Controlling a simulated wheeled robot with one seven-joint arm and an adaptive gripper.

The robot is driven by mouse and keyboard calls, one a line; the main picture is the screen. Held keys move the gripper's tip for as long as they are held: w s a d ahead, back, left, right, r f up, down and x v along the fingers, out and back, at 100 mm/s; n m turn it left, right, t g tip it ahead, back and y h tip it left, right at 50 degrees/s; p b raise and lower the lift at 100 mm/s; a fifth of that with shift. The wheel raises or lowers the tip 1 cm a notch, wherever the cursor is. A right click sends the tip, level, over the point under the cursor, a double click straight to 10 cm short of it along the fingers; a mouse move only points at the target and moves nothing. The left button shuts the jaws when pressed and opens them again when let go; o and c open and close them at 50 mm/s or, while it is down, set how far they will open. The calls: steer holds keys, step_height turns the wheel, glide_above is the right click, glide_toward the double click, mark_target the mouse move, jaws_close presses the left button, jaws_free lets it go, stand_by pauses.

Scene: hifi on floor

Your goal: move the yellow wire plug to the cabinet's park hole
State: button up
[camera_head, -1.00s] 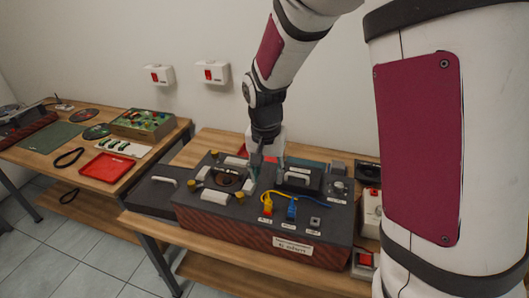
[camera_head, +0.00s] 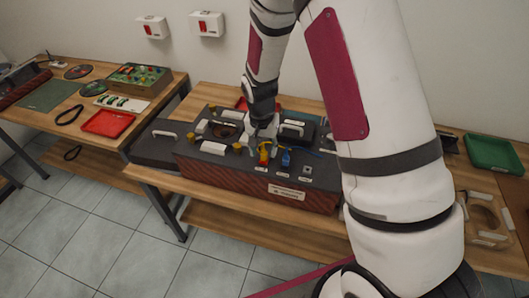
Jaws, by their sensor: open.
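The cabinet (camera_head: 232,178) is a dark box with a reddish-brown patterned front on the wooden bench. The yellow wire plug (camera_head: 264,158) stands in its top panel, above a small red and white label. A blue plug (camera_head: 286,158) stands just right of it. A small square socket (camera_head: 307,170) with a dark centre is further right; it may be the park hole, but its label is too small to read. My gripper (camera_head: 256,143) is open, low over the panel, just behind and left of the yellow plug. Its fingertips are small, and contact with the plug cannot be told.
Yellow knobs and white handles stand on the panel left of my gripper. A black lid-like part with a handle (camera_head: 292,130) is behind the plugs. A red tray (camera_head: 108,124) lies on the left table. A green tray (camera_head: 492,153) is at far right. My arm hides the bench's right part.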

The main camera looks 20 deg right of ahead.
steer(key=shift+w+d+f, duration=0.1)
steer(key=shift+w+f, duration=0.05)
steer(key=shift+f, duration=1.2)
jaws_close()
steer(key=c, duration=0.6)
jaws_free()
jaws_close()
steer(key=shift+r, duration=0.65)
steer(key=shift+r+p, duration=0.7)
steer(key=shift+r, duration=0.95)
